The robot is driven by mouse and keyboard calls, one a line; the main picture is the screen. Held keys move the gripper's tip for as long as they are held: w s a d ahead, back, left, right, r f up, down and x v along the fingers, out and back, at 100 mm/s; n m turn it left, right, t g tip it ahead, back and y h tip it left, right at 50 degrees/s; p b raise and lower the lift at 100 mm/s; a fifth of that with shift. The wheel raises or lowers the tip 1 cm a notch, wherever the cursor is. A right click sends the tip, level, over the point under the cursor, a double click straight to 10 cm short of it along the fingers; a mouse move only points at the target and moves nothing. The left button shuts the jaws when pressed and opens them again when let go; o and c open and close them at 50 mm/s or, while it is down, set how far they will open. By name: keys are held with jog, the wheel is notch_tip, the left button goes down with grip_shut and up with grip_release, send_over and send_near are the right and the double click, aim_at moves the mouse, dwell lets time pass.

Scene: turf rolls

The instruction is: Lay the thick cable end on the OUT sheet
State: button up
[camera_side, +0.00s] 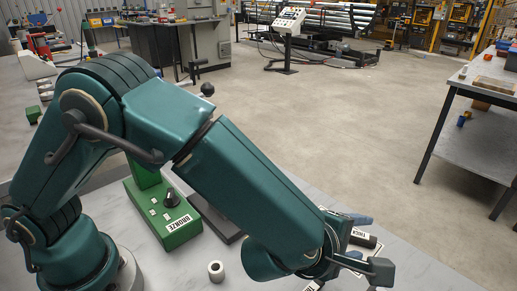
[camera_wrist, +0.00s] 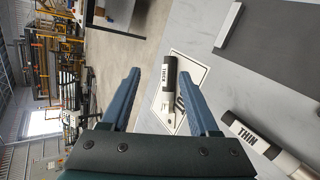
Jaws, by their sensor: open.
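The thick cable end (camera_wrist: 168,84), dark-tipped with a white THICK band, lies over the white, black-bordered sheet (camera_wrist: 196,70) in the wrist view. The sheet's lettering is mostly hidden by a finger. In the side view the thick cable end (camera_side: 362,238) shows beside my fingers. My gripper (camera_wrist: 158,73) is open. Its two blue fingers stand apart on either side of the thick cable end, with visible gaps and no clear contact. In the side view my gripper (camera_side: 352,240) is low over the table and partly hides the sheet.
A THIN-labelled cable end (camera_wrist: 255,137) lies to the right in the wrist view. A dark mat (camera_wrist: 275,48) with a light bar (camera_wrist: 229,25) is at upper right.

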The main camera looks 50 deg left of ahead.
jog(key=s+a+r+n+g+y, duration=0.1)
jog(key=s+a+r+n+y, duration=0.15)
jog(key=a+n, duration=0.55)
jog(key=s+a+r+n+g+y, duration=0.1)
jog(key=s+a+r+n+g, duration=0.25)
jog(key=n, duration=0.65)
jog(key=s+a+r+n+y, duration=0.15)
jog(key=s+a+n, duration=0.25)
jog(key=a+n, duration=0.55)
jog(key=s+r+n+g+h, duration=0.1)
jog(key=s+n+h, duration=0.2)
jog(key=s+n, duration=0.6)
jog(key=n, duration=1.5)
jog(key=shift+r+n+h, duration=0.3)
jog(key=shift+r+n, duration=0.05)
jog(key=shift+a, duration=0.1)
